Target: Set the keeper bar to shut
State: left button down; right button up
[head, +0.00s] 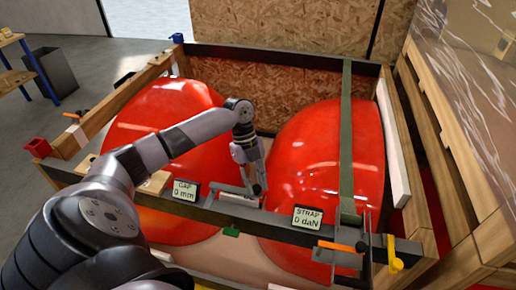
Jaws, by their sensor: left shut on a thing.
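Two large glossy red nosecones, a left one (150,120) and a right one (310,165), lie side by side in a crate frame. My left gripper (257,189) reaches down between them to the dark front rail (278,224). It is shut on a slim grey bar (229,188), which looks like the keeper bar, just above the rail. The fingers and arm hide part of this bar, so its exact position is unclear. My right gripper is not in view.
Signs reading CAP 0 mm (185,190) and STRAP 0 daN (307,218) stand on the front rail. A grey-green strap (346,130) crosses the right nosecone. An orange handle (337,247) and yellow hook (394,254) are at front right.

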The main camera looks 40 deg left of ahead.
pick_arm(q)
jog(key=shift+s, duration=0.15)
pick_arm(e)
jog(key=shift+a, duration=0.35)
pick_arm(q)
jog(key=c, duration=1.8)
grip_release()
jog(key=shift+d, duration=0.1)
jog(key=o, duration=0.4)
jog(key=shift+o, duration=0.3)
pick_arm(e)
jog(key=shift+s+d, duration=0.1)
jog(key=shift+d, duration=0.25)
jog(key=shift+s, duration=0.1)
pick_arm(q)
jog(key=v, duration=1.2)
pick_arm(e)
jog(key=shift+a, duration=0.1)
